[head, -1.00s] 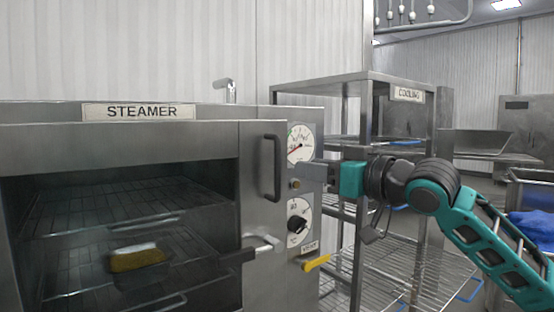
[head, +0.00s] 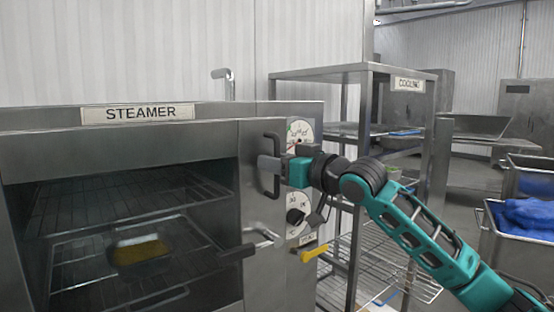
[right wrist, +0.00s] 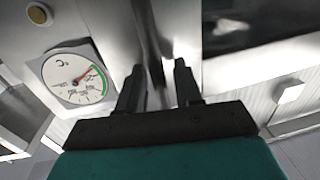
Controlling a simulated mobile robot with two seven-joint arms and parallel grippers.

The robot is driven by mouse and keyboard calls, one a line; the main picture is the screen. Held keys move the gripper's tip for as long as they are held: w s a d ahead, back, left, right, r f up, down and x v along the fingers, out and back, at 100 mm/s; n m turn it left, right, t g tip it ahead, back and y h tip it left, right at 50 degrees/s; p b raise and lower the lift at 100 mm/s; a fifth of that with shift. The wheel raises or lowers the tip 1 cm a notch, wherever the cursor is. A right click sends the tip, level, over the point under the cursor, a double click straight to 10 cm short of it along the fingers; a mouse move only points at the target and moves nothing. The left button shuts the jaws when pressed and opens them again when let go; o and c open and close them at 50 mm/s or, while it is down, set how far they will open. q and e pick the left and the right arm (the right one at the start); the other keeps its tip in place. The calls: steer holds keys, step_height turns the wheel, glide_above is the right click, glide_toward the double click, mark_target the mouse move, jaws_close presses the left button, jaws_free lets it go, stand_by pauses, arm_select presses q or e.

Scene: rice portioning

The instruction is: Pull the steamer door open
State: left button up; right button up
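The steamer (head: 60,140) stands at the left in the head view, its door looking shut. A dark opening or window in its front shows wire racks and a small pan (head: 140,252) with yellowish contents. The dark vertical door handle (head: 273,185) is on the right part of the front. My right gripper (head: 266,164) reaches it from the right, its fingers level with the handle's middle. In the right wrist view the fingers (right wrist: 158,85) are apart, with a blurred dark bar between them; contact is unclear. My left gripper is not in view.
A round gauge (head: 301,131) and a dial (head: 297,215) sit right of the handle, with a yellow lever (head: 313,253) below. A metal cooling rack (head: 367,75) stands close on the right. Bins with blue contents (head: 530,213) are at far right.

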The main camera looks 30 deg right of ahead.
steer(key=shift+c, duration=0.4)
jaws_close()
